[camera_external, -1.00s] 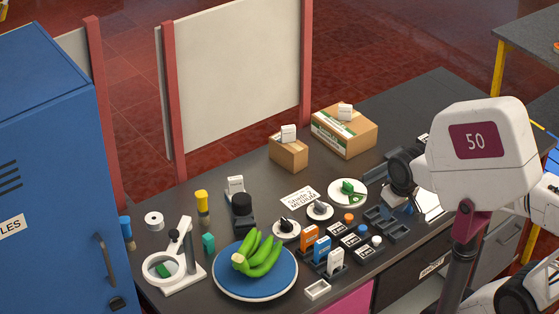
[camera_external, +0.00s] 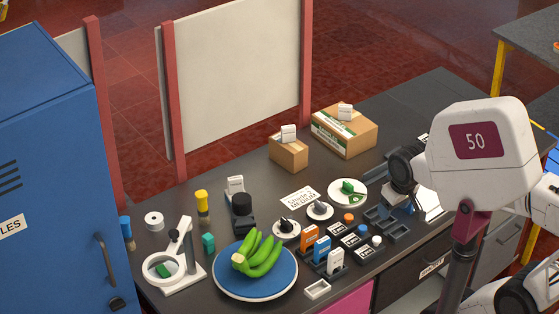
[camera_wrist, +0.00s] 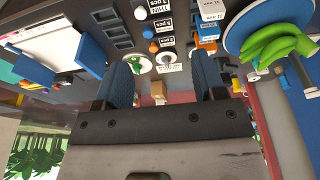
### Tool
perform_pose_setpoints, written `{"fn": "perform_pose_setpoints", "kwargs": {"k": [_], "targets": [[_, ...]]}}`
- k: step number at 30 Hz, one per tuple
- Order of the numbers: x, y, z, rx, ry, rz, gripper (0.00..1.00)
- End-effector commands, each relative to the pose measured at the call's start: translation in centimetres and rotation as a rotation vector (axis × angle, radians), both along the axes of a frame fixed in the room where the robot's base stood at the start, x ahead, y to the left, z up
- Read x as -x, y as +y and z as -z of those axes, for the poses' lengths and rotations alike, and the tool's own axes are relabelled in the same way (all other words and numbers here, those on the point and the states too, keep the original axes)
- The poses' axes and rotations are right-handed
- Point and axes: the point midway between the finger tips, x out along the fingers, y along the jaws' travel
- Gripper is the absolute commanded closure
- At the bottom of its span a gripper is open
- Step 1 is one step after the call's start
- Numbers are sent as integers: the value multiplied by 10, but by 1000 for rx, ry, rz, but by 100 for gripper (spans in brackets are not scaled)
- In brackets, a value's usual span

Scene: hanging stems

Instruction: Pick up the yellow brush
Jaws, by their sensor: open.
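The yellow brush (camera_external: 202,202) stands upright on the dark bench in the external view, with a yellow upper part and a duller lower part. It is left of the black-topped device and behind the plate of bananas.
A blue plate (camera_external: 221,277) with green bananas (camera_external: 262,258), a white magnifier stand (camera_external: 188,272) and a black-topped device (camera_external: 242,207) are near the brush. Cardboard boxes (camera_external: 343,131) stand at the back. A blue cabinet (camera_external: 50,170) borders the left. Several small items crowd the middle.

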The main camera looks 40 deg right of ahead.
Motion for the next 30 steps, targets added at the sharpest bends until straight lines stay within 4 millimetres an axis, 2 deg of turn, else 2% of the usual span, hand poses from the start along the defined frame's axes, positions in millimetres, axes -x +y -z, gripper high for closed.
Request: {"fn": "perform_pose_setpoints", "kwargs": {"k": [8, 17, 23, 30], "targets": [[0, 0, -46, 0, -4, 0, 36], [-35, -6, -49, 147, -1, -171, 36], [-82, -8, -57, 328, 2, -390, 36], [-160, 4, -69, 607, 16, -742, 36]]}}
